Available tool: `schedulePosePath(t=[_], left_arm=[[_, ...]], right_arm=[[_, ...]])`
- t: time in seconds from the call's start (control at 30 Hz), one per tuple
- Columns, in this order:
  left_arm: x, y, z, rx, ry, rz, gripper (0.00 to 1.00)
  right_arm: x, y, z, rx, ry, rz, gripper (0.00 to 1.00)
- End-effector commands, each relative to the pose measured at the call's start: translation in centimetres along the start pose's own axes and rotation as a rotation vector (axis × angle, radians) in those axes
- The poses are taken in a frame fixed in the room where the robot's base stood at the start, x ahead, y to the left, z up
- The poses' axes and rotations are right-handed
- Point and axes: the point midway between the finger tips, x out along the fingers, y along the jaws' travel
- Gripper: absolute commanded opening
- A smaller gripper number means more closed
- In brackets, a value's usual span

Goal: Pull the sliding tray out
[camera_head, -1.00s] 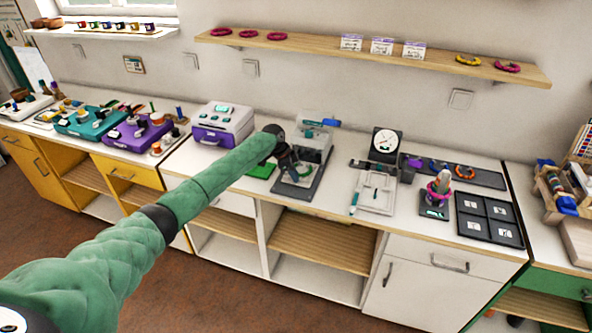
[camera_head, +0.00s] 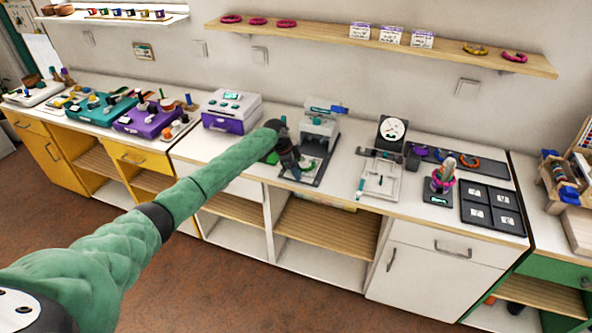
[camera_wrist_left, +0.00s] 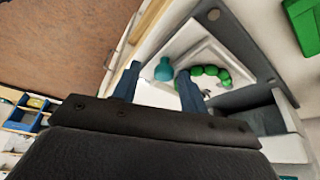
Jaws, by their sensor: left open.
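The sliding tray (camera_wrist_left: 192,45) is a white tray in a dark grey frame (camera_wrist_left: 246,47). It holds a string of green beads (camera_wrist_left: 212,72) and has a teal knob (camera_wrist_left: 165,67) near its front edge. In the head view the tray (camera_head: 311,164) is partly hidden by my left gripper (camera_head: 291,178), at the front of the bench-top press. In the left wrist view the blue fingers of my left gripper (camera_wrist_left: 156,80) are open. The knob shows between the fingertips, slightly beyond them; I cannot tell whether they touch it. My right gripper is not in view.
A green mat (camera_wrist_left: 303,22) lies beside the frame. A white and purple machine (camera_head: 230,108) stands to the left. A small white stand (camera_head: 380,178) and a dial gauge (camera_head: 391,132) stand to the right. The counter's front edge is close to the gripper.

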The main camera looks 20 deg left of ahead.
Motion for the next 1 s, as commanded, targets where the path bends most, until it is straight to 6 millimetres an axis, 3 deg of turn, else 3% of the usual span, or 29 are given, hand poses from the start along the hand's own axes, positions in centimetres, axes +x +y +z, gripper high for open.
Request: schedulePosePath(t=[0.2,0.4,0.7,1.0], left_arm=[[-1.0,-0.1,0.1,0.0,0.001,-0.003,0.43],[-3.8,-0.1,0.2,0.0,0.001,-0.003,0.43],[-7.1,0.0,0.2,-0.001,0.0,-0.002,0.43],[-7.9,0.1,0.1,-0.001,0.0,-0.001,0.43]], right_arm=[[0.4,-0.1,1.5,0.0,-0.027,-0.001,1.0],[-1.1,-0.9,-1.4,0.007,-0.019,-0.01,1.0],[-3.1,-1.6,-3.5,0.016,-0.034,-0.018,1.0],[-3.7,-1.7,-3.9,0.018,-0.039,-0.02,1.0]])
